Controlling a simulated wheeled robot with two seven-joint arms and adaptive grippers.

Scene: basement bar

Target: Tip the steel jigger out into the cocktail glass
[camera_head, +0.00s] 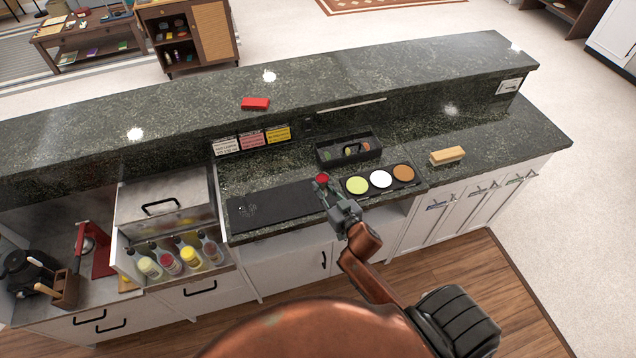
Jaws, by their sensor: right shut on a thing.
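My right gripper (326,188) reaches over the counter from below and is shut on a small cup with a red top or red contents (322,179). I take this to be the steel jigger; my fingers hide most of it, and its tilt is hard to tell. A faint clear shape, likely the cocktail glass (247,209), is on the left part of the black bar mat (285,206). The held cup is near the mat's right end, apart from and to the right of the glass. My left gripper is not in view.
A black tray with green, white and orange rounds (381,179) lies right of my gripper. A black caddy (348,150) stands behind it. Bottles (180,256) fill a well at left. A wood-coloured block (447,156) lies at right; a red block (255,103) is on the ledge.

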